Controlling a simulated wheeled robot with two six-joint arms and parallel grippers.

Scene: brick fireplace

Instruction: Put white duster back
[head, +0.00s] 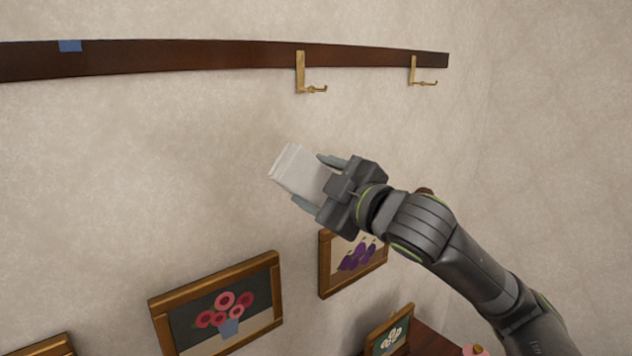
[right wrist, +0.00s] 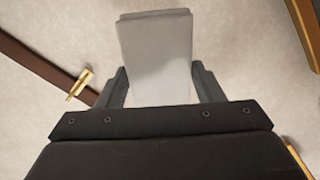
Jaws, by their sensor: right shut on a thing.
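A white, block-shaped thing, which I take for the white duster (head: 298,170), is held in my right gripper (head: 318,181). The gripper's two grey fingers lie on either side of it, and it sticks out past the fingertips toward the upper left. It also shows in the right wrist view (right wrist: 158,58), between the fingers of the right gripper (right wrist: 158,88). The gripper is in the air in front of the wall, below the dark rail. My left gripper is not in view.
A dark wooden rail (head: 200,54) runs along the wall, with a blue patch (head: 70,46) at its left. Brass hooks hang from it, one in the middle (head: 301,72) and one farther right (head: 413,71). Framed pictures, one of flowers (head: 222,305) and one of purple fruit (head: 355,258), are below.

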